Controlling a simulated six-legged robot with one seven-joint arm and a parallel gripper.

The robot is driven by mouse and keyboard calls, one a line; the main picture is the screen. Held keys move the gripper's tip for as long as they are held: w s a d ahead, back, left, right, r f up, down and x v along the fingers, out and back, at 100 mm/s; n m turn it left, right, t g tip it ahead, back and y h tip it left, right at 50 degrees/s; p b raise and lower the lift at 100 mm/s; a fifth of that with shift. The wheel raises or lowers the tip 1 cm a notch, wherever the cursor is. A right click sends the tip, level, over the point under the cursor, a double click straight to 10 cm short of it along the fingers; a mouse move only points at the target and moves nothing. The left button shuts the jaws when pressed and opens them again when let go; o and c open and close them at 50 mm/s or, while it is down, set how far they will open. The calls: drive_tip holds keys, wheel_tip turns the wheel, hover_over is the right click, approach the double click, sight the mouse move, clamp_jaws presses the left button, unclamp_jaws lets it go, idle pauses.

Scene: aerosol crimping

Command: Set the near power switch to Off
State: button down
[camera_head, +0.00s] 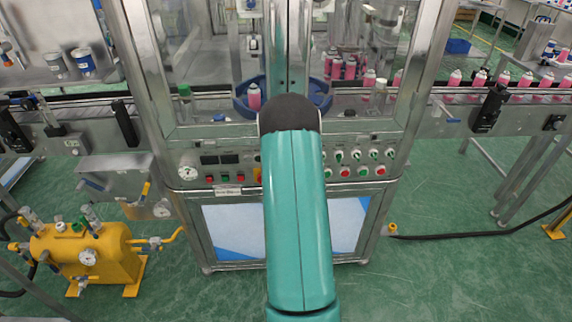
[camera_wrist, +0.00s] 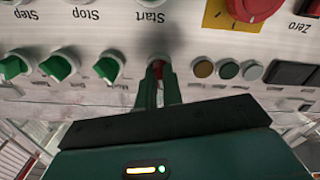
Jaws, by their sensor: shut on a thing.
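In the wrist view my gripper (camera_wrist: 158,88) is shut on a small knob on the control panel (camera_wrist: 190,40). A red part of this knob (camera_wrist: 157,66) shows between the fingertips. The fingers hide most of it, so its setting and label cannot be read. It lines up with a row of green rotary knobs (camera_wrist: 108,68) to its left. In the head view my arm covers the gripper and the middle of the machine's panel (camera_head: 222,170).
Round buttons (camera_wrist: 228,69) sit just right of my fingers, and a red knob on a yellow plate (camera_wrist: 236,14) is above right. In the head view, pink cans (camera_head: 500,80) stand on the conveyor, and a yellow tank (camera_head: 85,255) stands on the floor at left.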

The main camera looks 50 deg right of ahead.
drive_tip(key=shift+n, duration=1.2)
drive_tip(key=shift+f, duration=0.1)
drive_tip(key=c, duration=1.5)
unclamp_jaws()
drive_tip(key=shift+c, duration=0.2)
drive_tip(key=shift+s+a, duration=0.1)
drive_tip(key=v, duration=1.3)
drive_tip(key=shift+s+a, duration=0.25)
